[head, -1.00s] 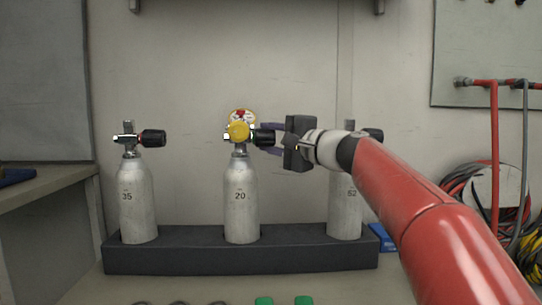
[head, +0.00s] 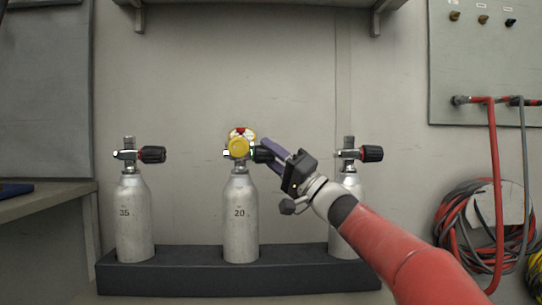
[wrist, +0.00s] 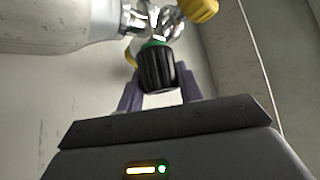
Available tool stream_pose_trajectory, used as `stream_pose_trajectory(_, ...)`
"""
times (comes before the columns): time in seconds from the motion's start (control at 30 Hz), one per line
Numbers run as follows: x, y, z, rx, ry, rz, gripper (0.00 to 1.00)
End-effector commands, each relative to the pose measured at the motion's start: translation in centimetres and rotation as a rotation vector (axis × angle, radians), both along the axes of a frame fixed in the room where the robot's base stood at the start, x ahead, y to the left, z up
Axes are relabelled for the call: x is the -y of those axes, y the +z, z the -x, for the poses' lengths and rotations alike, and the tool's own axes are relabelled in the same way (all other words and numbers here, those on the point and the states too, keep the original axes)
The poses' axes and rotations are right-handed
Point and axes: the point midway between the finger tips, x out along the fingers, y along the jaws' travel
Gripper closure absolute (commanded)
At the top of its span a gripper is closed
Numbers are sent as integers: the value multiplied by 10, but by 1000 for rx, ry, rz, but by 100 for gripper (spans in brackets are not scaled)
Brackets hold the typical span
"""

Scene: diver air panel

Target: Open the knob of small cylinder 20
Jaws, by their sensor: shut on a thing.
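Small cylinder 20 (head: 240,215) stands upright in the middle of the dark rack, with "20" on its silver body. A yellow fitting (head: 239,147) and a gauge (head: 241,133) sit at its valve. Its black knob (head: 262,154) points right from the valve. My gripper (head: 270,152) reaches it from the lower right, tilted, with its purple fingers shut on the knob. In the wrist view the ribbed black knob (wrist: 157,70) with a green ring sits between the two fingers. The fingertips are partly hidden behind the knob.
Cylinder 35 (head: 135,220) stands at the left of the rack (head: 190,281), clear of my arm. Another cylinder (head: 346,185) stands at the right, partly behind my gripper and wrist. Coiled hoses (head: 465,225) hang at the right. A shelf bracket is above.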

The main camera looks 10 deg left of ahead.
Motion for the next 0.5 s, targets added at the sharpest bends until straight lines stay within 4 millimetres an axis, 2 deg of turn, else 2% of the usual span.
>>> stream_pose_trajectory(0.5,-1,-1,0,58,2,-12,87)
